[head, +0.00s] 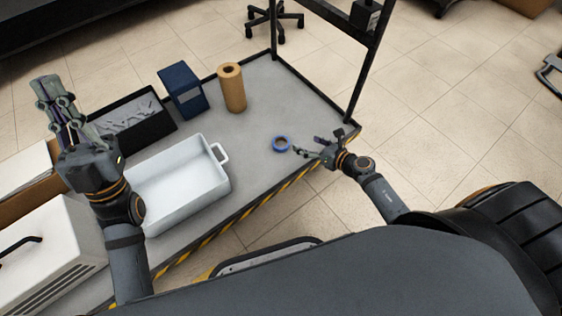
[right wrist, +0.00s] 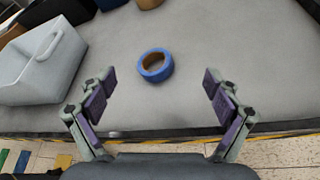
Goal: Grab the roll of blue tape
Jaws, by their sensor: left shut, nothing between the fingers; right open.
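The roll of blue tape (head: 282,144) lies flat on the grey cart top, right of the white tray. In the right wrist view the blue tape (right wrist: 155,65) lies ahead of the fingertips, between their lines and left of the middle. My right gripper (head: 306,147) is open and empty, just right of the tape and apart from it. Its two fingers show wide apart in the right wrist view (right wrist: 157,85). My left gripper (head: 52,92) is shut and empty, raised at the left, far from the tape.
A white tray (head: 222,180) with handles stands left of the tape. A brown roll (head: 232,88), a dark blue box (head: 182,90) and a black bin (head: 160,128) stand behind. A black post (head: 366,70) rises at the cart's right corner. The cart top around the tape is clear.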

